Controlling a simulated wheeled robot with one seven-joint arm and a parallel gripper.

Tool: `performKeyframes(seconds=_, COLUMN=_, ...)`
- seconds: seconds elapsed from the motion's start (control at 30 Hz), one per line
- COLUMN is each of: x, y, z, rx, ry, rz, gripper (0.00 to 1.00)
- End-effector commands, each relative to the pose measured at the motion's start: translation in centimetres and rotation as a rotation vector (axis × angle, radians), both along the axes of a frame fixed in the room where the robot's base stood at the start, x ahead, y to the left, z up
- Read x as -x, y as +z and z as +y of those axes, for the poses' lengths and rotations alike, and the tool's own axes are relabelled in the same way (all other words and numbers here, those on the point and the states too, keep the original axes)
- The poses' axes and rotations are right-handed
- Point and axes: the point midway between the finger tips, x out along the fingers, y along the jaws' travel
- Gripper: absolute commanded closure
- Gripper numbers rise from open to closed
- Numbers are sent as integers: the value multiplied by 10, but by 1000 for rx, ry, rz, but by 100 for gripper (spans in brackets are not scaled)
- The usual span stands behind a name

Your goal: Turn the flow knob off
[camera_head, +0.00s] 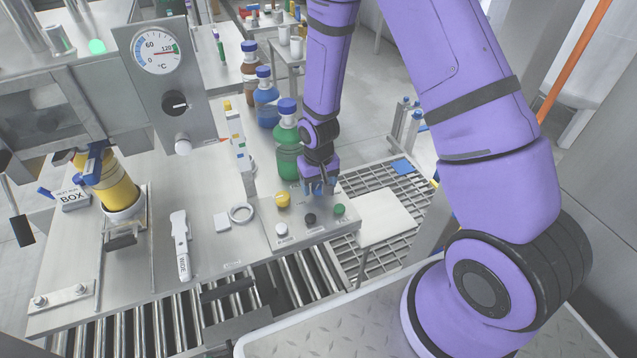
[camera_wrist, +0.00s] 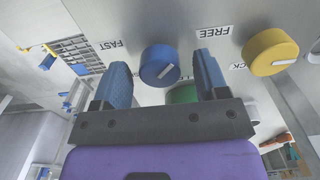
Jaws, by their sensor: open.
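My gripper (camera_head: 318,188) is open and points down over the sloped control panel (camera_head: 290,240). Upside-down labels FAST (camera_wrist: 113,45) and FREE (camera_wrist: 212,31) are nearby. I see no label reading flow. A yellow knob (camera_head: 283,199) is left of my gripper; it also shows in the wrist view (camera_wrist: 270,52). A green knob (camera_head: 339,209) is to the right and is partly hidden in the wrist view.
The panel also has a black knob (camera_head: 310,219) and a white knob (camera_head: 281,229). A green bottle (camera_head: 288,145) stands close behind my gripper. A temperature gauge (camera_head: 158,52) with a black dial (camera_head: 176,103) stands left. A roller conveyor (camera_head: 160,320) runs in front.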

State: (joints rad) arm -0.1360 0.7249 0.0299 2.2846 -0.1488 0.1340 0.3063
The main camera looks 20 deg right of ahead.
Motion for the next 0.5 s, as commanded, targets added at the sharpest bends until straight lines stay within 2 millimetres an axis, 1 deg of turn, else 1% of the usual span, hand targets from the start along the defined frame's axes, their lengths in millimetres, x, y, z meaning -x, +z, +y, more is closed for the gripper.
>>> performKeyframes(seconds=0.03, x=0, y=0, z=0, rx=0, ry=0, rz=0, gripper=33)
performKeyframes(seconds=0.07, x=0, y=0, z=0, rx=0, ry=0, rz=0, gripper=35)
performKeyframes(seconds=0.1, x=0, y=0, z=0, rx=0, ry=0, rz=0, gripper=44)
performKeyframes(seconds=0.27, x=0, y=0, z=0, rx=0, ry=0, rz=0, gripper=81)
performKeyframes(seconds=0.5, x=0, y=0, z=0, rx=0, ry=12, rz=0, gripper=82)
